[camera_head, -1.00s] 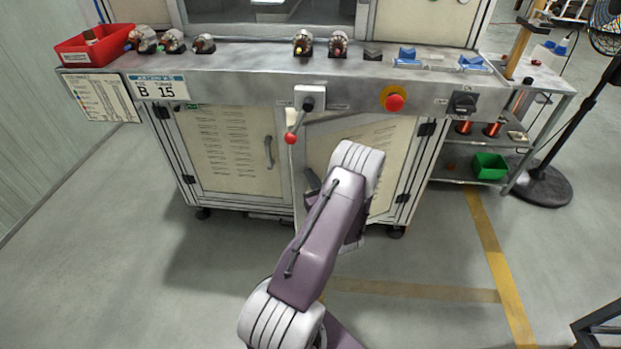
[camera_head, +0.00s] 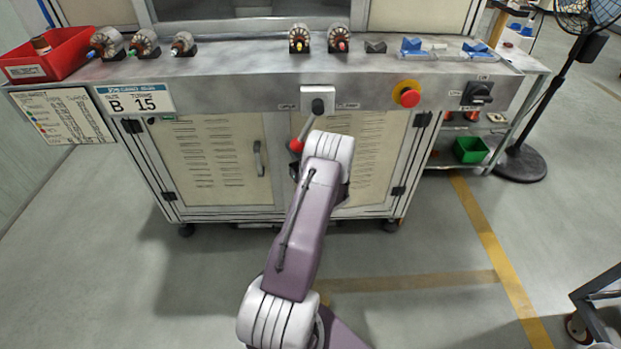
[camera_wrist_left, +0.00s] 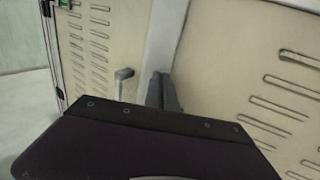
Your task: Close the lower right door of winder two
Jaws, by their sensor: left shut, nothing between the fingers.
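The lower right door (camera_head: 370,155) of the winder is a cream louvred panel, partly hidden behind my left arm. In the head view it looks flush or nearly flush with the cabinet front; a small remaining gap cannot be ruled out. In the left wrist view, the louvred door panel (camera_wrist_left: 270,75) fills the right side. My left gripper (camera_wrist_left: 163,92) is shut and empty, its dark fingers close in front of the pale upright strip beside that panel. Contact cannot be told. In the head view, the left gripper (camera_head: 295,171) is mostly hidden behind my wrist. My right gripper is not in view.
The lower left door (camera_head: 210,160) looks shut, with a vertical handle (camera_head: 259,158). A red stop button (camera_head: 409,97) is on the bench front. Floor in front is clear; a fan stands right.

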